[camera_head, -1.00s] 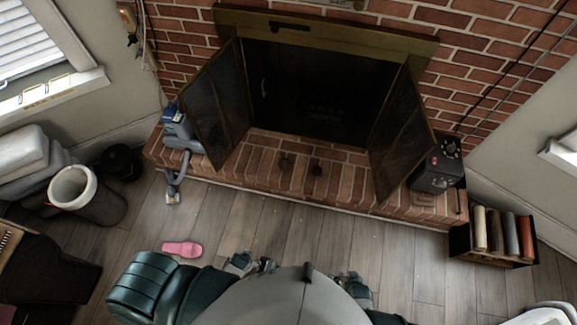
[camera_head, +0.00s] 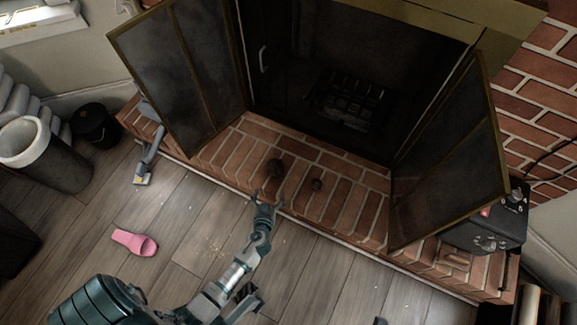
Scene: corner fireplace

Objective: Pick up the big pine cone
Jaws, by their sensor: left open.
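My right gripper cannot be made out.
Glass fireplace doors stand open left (camera_head: 185,75) and right (camera_head: 450,155) of the cones. A black box with knobs (camera_head: 490,222) sits on the right of the hearth. A pink slipper (camera_head: 135,242) lies on the wooden floor. A grey vacuum head (camera_head: 145,172) is at left.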

